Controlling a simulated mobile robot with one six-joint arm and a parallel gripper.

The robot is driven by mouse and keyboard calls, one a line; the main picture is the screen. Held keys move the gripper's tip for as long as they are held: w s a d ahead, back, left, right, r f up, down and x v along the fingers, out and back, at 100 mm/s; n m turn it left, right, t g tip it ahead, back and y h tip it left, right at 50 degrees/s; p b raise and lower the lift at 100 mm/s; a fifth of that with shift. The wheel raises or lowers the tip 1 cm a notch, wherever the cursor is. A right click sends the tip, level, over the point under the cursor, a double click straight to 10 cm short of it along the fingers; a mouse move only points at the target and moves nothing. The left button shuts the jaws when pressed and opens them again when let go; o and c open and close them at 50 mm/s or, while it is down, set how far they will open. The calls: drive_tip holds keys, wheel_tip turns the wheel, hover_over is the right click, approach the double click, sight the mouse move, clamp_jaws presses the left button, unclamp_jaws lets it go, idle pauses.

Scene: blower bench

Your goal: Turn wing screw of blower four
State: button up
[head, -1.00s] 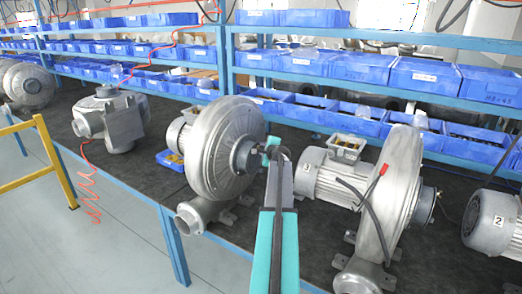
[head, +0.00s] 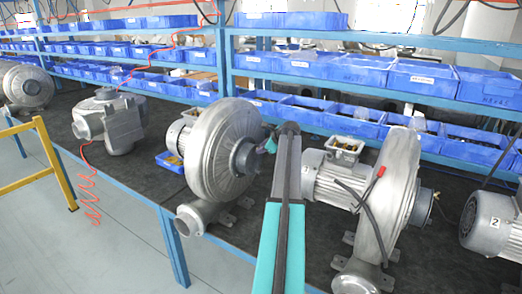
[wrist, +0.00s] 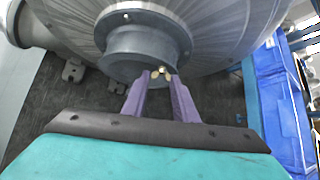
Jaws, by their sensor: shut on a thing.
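A grey metal blower (head: 215,145) stands on the bench in the middle of the head view; no number shows on it. Its round hub (head: 244,157) faces my arm. In the wrist view the hub (wrist: 140,48) fills the upper middle. A small brass wing screw (wrist: 161,72) sits at the hub's lower right edge. The purple fingers of my gripper (wrist: 158,82) are closed on the wing screw, one on each side. In the head view my gripper (head: 268,146) is small and partly hidden by my arm.
Another blower (head: 110,120) stands left. Blue bins (head: 360,68) fill the shelves behind.

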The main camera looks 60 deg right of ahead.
drive_tip(key=shift+w+d, duration=0.15)
drive_tip(key=shift+d, duration=0.15)
drive_tip(key=o, duration=1.1)
drive_tip(key=shift+o, duration=0.3)
drive_tip(key=shift+w+d+f+y, duration=0.2)
drive_tip(key=shift+d+f+y, duration=0.1)
drive_tip(key=shift+f, duration=0.15)
drive_tip(key=b+v, duration=0.5)
drive_tip(key=v, duration=0.9)
drive_tip(key=shift+a, duration=0.15)
drive_tip(key=shift+w+r, duration=0.1)
drive_tip(key=shift+w, duration=0.05)
